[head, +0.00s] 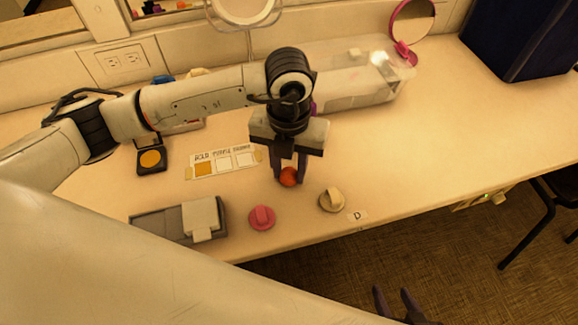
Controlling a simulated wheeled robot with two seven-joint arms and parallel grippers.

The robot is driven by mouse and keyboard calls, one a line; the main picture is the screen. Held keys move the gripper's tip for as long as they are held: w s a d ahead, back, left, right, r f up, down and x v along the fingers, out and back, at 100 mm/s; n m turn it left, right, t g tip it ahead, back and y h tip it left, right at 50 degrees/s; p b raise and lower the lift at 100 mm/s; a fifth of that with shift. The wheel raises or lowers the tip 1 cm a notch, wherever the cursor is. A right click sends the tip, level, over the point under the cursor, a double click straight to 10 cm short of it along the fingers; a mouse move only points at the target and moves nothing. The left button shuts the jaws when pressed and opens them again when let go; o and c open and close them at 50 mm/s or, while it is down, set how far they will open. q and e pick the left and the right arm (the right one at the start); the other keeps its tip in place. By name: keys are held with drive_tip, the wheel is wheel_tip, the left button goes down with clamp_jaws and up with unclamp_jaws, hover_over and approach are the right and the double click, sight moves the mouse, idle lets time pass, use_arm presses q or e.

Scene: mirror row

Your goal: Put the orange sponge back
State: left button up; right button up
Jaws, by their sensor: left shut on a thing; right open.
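The orange sponge (290,177) is a small round orange-red piece low between the fingers of my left gripper (289,181). That gripper points down over the front half of the counter and is shut on the sponge. I cannot tell whether the sponge touches the counter. My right gripper (392,291) shows only its dark fingertips at the bottom edge, apart, empty, and below the counter's front edge.
A pink knobbed piece (262,218) and a cream one (332,200) flank the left gripper's front. A card with squares (223,163), a black compact (151,160) and a grey case (165,222) lie left.

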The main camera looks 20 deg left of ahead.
sight(290, 172)
use_arm(q)
drive_tip(key=o, duration=1)
drive_tip(key=shift+c, duration=0.2)
wheel_tip(290, 172, up, 12)
drive_tip(key=shift+r, duration=0.2)
drive_tip(key=shift+f, duration=0.1)
